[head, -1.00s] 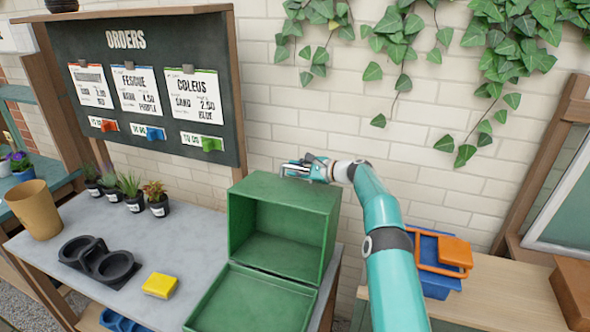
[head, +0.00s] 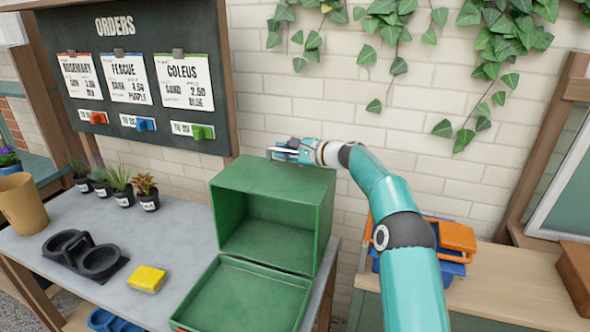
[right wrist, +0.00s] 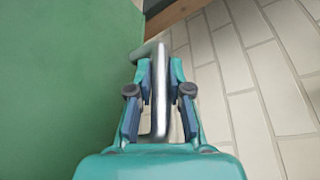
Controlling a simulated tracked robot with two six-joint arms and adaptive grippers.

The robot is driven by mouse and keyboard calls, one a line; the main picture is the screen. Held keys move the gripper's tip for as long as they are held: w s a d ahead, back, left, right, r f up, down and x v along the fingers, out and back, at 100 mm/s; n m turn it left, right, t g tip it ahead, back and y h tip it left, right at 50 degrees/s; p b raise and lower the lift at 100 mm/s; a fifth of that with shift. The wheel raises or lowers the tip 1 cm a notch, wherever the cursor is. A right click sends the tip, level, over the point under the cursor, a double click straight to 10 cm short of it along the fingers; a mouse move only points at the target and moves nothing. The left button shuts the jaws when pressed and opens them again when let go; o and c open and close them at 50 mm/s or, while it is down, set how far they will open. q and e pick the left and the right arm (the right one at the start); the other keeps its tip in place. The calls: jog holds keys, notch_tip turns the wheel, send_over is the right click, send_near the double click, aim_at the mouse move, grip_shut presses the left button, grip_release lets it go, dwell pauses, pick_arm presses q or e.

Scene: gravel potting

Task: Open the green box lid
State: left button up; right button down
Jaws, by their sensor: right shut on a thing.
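The green box (head: 272,178) stands on the grey table with its front open and its inside empty. Its green lid (head: 245,295) is folded down at the front, lying flat open toward me. My right gripper (head: 288,152) is at the top back edge of the box. It is shut on a grey metal bar, bent like a handle; the bar (right wrist: 160,90) shows between the fingers in the right wrist view, beside the green box surface (right wrist: 65,90). I cannot tell whether the bar is fixed to the box. My left gripper is not in view.
A yellow sponge-like block (head: 147,279), a black two-cup holder (head: 83,255) and several small potted plants (head: 120,182) are left of the box. A brick wall (head: 300,100) is close behind. A blue bin with an orange item (head: 457,237) stands at right.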

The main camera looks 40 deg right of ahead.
jog(key=shift+s+a+r+n+b, duration=0.15)
jog(key=shift+s+a+b, duration=0.1)
jog(key=shift+a, duration=0.25)
jog(key=shift+s+a+r+n+b, duration=0.15)
jog(key=shift+s+a+b, duration=0.1)
jog(key=shift+a, duration=0.2)
jog(key=shift+d+f, duration=0.15)
jog(key=shift+d, duration=0.15)
jog(key=c, duration=1.4)
grip_release()
jog(key=shift+a, duration=0.1)
jog(key=shift+o, duration=0.2)
jog(key=shift+r, duration=0.25)
jog(key=shift+s+d+r, duration=0.15)
jog(key=shift+s+d, duration=0.05)
jog(key=shift+s, duration=0.15)
jog(key=v, duration=1.1)
jog(key=shift+s+a, duration=0.1)
